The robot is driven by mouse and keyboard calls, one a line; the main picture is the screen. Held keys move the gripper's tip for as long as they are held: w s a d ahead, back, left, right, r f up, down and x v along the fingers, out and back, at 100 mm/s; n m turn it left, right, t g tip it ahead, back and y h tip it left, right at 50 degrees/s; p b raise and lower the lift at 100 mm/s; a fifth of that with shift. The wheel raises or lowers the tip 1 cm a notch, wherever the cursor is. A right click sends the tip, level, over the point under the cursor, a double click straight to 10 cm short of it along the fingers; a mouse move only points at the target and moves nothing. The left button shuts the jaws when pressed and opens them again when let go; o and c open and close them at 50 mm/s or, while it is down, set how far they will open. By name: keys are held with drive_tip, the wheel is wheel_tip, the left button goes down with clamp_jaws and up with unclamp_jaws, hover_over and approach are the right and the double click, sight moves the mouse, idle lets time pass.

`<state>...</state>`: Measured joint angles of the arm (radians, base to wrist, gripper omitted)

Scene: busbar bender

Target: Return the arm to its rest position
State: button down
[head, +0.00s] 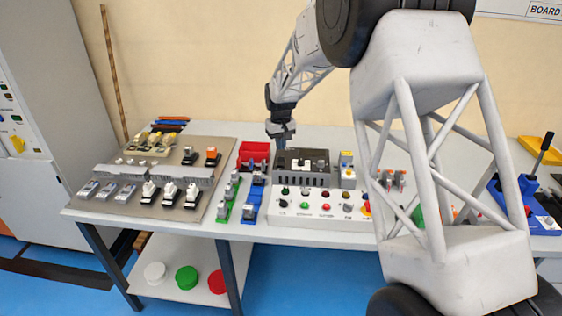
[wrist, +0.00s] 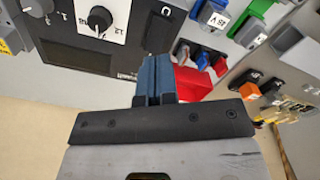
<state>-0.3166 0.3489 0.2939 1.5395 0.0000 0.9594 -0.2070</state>
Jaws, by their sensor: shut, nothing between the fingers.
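My arm reaches in from the right in the head view, and its gripper (head: 281,141) hangs above the back of the bench, just left of a dark grey box unit (head: 302,163). In the wrist view the two blue fingers of my gripper (wrist: 154,62) are together, with nothing between them. That red bin also shows in the head view (head: 253,152), left of my gripper. Part of the bench behind my arm is hidden.
A mounting board (head: 222,150) with switches and connectors fills the bench's left. A white control panel (head: 325,208) with buttons sits in the middle. A blue holder (head: 531,212) with a black lever is at the right. Coloured round lids (head: 187,279) lie on the lower shelf.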

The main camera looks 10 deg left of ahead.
drive_tip(key=shift+r, duration=0.3)
drive_tip(key=s+d+r+m, duration=0.1)
drive_tip(key=s+d+r, duration=0.5)
drive_tip(key=s, duration=0.2)
drive_tip(key=s+d+r+m+t, duration=0.1)
drive_tip(key=s+d+r, duration=0.45)
drive_tip(key=s, duration=0.25)
drive_tip(key=s+d+r+m, duration=0.1)
drive_tip(key=s+d+r, duration=0.4)
drive_tip(key=s+d, duration=0.25)
drive_tip(key=s+d+m, duration=0.1)
drive_tip(key=s+d, duration=0.2)
drive_tip(key=s, duration=0.7)
drive_tip(key=s+d+f+m+t, duration=0.1)
drive_tip(key=s+d, duration=0.2)
drive_tip(key=s, duration=0.8)
drive_tip(key=s+d+f+m, duration=0.1)
drive_tip(key=s+d, duration=0.2)
drive_tip(key=s, duration=0.8)
drive_tip(key=shift+d+t, duration=0.15)
drive_tip(key=shift+t, duration=0.15)
drive_tip(key=c, duration=1.8)
unclamp_jaws()
drive_tip(key=shift+c, duration=0.2)
